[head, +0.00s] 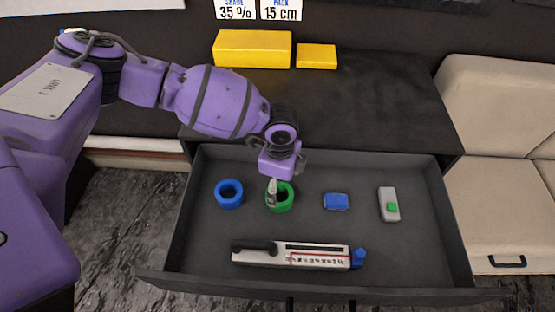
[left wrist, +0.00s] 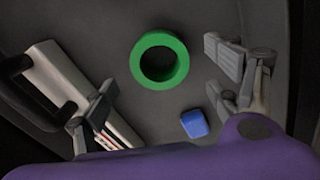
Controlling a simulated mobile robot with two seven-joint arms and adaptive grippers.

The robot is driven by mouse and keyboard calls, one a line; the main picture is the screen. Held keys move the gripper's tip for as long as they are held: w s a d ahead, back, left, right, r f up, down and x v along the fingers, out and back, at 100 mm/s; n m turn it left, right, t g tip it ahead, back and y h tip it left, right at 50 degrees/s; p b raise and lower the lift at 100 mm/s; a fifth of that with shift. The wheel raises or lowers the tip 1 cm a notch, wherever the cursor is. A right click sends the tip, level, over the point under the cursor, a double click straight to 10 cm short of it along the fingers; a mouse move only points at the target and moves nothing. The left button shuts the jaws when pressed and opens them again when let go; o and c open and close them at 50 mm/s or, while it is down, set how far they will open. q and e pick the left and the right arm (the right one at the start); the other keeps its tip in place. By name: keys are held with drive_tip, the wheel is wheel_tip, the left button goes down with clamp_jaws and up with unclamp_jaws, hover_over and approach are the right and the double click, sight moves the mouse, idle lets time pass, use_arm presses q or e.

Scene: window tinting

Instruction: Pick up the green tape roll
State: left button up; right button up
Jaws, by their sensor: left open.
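The green tape roll (head: 283,201) lies flat in the open drawer, right of a blue roll. It also shows in the left wrist view (left wrist: 159,60), its hole facing the camera. My left gripper (head: 272,192) is over the green roll in the head view and hides part of its left side. In the left wrist view my left gripper (left wrist: 163,80) is open, its fingers wide apart, with the roll beyond and between them. Nothing is held. My right gripper is not in view.
The drawer (head: 205,255) also holds a blue roll (head: 229,194), a small blue block (head: 336,201), a grey piece with a green button (head: 389,204) and a long white tool (head: 300,255). Yellow boxes (head: 252,49) stand on the dark top behind. Drawer walls surround the items.

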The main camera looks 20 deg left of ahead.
sight(279, 195)
use_arm(q)
drive_tip(key=f, duration=0.6)
drive_tip(key=shift+s+d+f, duration=0.1)
drive_tip(key=shift+s+f, duration=0.1)
drive_tip(key=shift+f, duration=0.1)
drive_tip(key=shift+c, duration=0.3)
drive_tip(key=c, duration=1.2)
drive_tip(key=shift+r, duration=0.15)
